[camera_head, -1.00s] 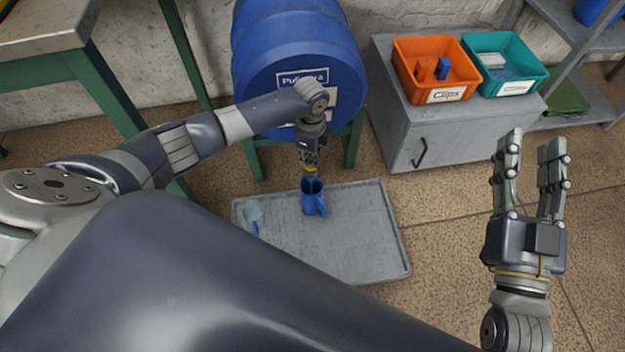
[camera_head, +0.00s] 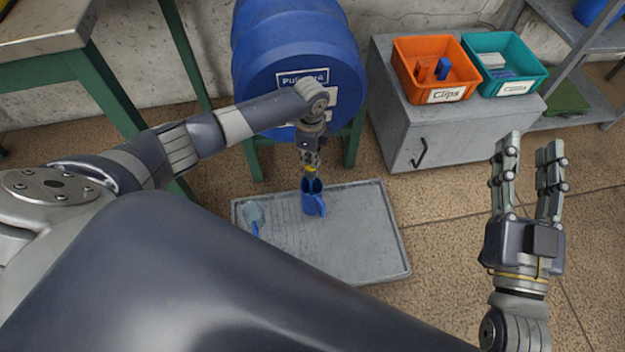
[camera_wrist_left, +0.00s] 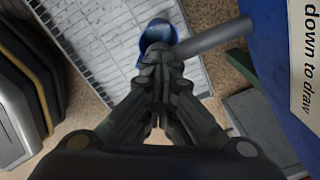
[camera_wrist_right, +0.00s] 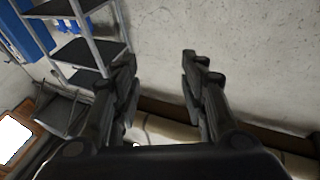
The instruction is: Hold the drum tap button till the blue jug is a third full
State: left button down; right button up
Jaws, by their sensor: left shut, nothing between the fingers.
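The blue drum (camera_head: 300,55) lies on its side on a green stand, a label on its front. The blue jug (camera_head: 314,203) stands on the grey tray below the drum front. In the left wrist view the jug (camera_wrist_left: 150,32) is partly behind my fingers and a grey spout (camera_wrist_left: 215,38). My left gripper (camera_head: 311,166) is shut with its tips at the spout's end, just above the jug. The button is hidden, so contact with it cannot be told. The jug's water level is not clear. My right gripper (camera_head: 528,148) is open and empty, well right of the tray.
A grey cabinet (camera_head: 455,135) holds an orange bin (camera_head: 405,85) and a teal bin (camera_head: 535,78). A green-legged table (camera_head: 110,95) stands left.

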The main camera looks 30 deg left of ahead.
pick_arm(q)
jog(key=shift+r+p, duration=0.6)
jog(key=shift+p, duration=0.1)
jog(key=shift+r+p, duration=0.7)
jog(key=shift+p, duration=0.1)
pick_arm(e)
notch_tip(320, 180, down, 13)
jog(key=s+d+g+h, duration=0.2)
jog(key=g, duration=0.6)
pick_arm(q)
jog(key=shift+r+p, duration=0.65)
jog(key=shift+p, duration=0.05)
jog(key=shift+r+p, duration=0.5)
jog(key=shift+p, duration=0.1)
pick_arm(e)
jog(key=s+d+f+g+h, duration=0.2)
jog(key=s+d+f+g, duration=0.2)
jog(key=s+f+g, duration=0.2)
jog(key=shift+s+d+f+m+g, duration=0.2)
jog(key=shift+s+f+m+g, duration=0.2)
jog(key=shift+s+f, duration=1.45)
jog(key=shift+s+r, duration=0.45)
jog(key=shift+r, duration=0.05)
